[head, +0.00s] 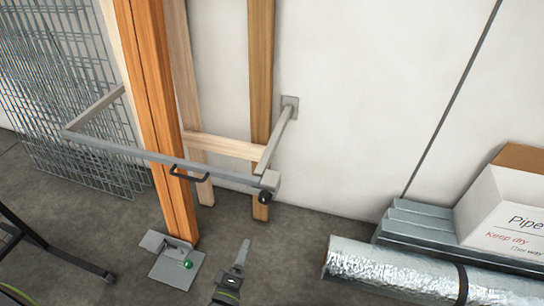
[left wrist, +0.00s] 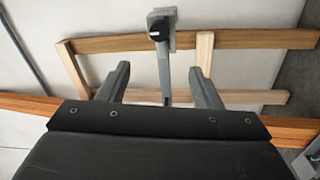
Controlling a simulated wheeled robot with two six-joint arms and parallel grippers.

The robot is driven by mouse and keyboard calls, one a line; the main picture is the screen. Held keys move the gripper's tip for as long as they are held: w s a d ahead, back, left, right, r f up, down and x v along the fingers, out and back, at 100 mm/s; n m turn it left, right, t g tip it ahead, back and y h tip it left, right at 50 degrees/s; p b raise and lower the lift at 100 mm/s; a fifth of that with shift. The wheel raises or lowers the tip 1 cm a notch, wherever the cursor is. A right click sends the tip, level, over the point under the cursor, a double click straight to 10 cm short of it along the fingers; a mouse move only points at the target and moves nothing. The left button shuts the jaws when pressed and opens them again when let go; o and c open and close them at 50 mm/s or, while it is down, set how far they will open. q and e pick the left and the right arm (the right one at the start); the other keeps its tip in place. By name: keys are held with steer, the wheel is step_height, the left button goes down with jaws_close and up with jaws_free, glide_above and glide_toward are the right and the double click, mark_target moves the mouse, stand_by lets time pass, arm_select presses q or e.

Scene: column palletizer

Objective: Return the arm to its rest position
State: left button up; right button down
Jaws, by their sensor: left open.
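My left gripper (head: 244,250) is at the bottom middle of the head view, pointing up toward the wall. In the left wrist view its two grey fingers stand apart with nothing held between them (left wrist: 160,82). A grey metal bar with a black knob (left wrist: 160,30) shows beyond the fingers; I cannot tell how far. In the head view the grey retaining bar (head: 145,155) crosses in front of an orange-brown wooden post (head: 160,125). It has a black handle (head: 190,173) and a black knob (head: 265,197) at its right end, above and right of my gripper. My right gripper is not in view.
A grey foot bracket with a green knob (head: 188,264) sits at the post's base. Wire mesh panels (head: 60,90) lean at the left. A foil-wrapped roll (head: 400,272), grey channels (head: 420,225) and a white carton (head: 505,205) lie at the right. Floor around my gripper is bare.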

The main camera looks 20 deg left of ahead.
arm_select(q)
steer(key=s+a+f+m+g, duration=0.2)
steer(key=s+f+m+g, duration=0.25)
steer(key=f, duration=0.55)
steer(key=s+a+f+m+g, duration=0.35)
steer(key=s+f, duration=0.25)
steer(key=f, duration=0.5)
steer(key=s+a+f+m+g, duration=0.2)
steer(key=s+f+g, duration=0.1)
steer(key=s, duration=0.4)
steer(key=s+a+f+m+g+y, duration=0.1)
steer(key=s+a+f+m+g, duration=0.1)
steer(key=s, duration=0.6)
steer(key=s+a+f+m+g, duration=0.3)
steer(key=s+f, duration=0.3)
steer(key=s, duration=0.2)
steer(key=shift+f+g+y, duration=0.3)
steer(key=shift+f+g, duration=0.05)
steer(key=shift+g, duration=0.35)
steer(key=shift+s, duration=0.1)
